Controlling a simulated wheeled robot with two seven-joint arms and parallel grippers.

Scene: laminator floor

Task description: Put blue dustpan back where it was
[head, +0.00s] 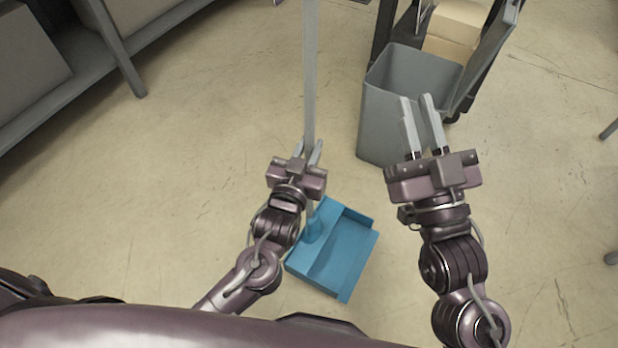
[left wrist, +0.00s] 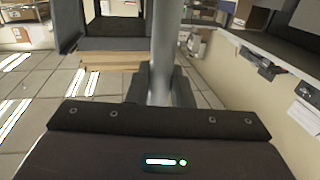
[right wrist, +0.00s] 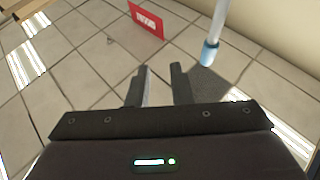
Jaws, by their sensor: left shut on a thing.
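The blue dustpan (head: 338,255) is low over or on the floor in front of my base; I cannot tell whether it touches. Its long grey handle (head: 310,75) rises upright from a blue socket. My left gripper (head: 308,152) is shut on this handle, one finger on each side; the handle (left wrist: 163,45) also runs between the fingers in the left wrist view. My right gripper (head: 421,105) is open and empty, in front of the grey bin, with a gap between its fingers (right wrist: 158,82) in the right wrist view.
A grey bin (head: 376,115) stands beyond the right gripper, beside a dark-framed cart with cardboard boxes (head: 450,28). A grey shelf or bench (head: 75,80) is at left. The right wrist view shows a red sign (right wrist: 146,19) and a blue-ended pole (right wrist: 212,45). Floor at left is clear.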

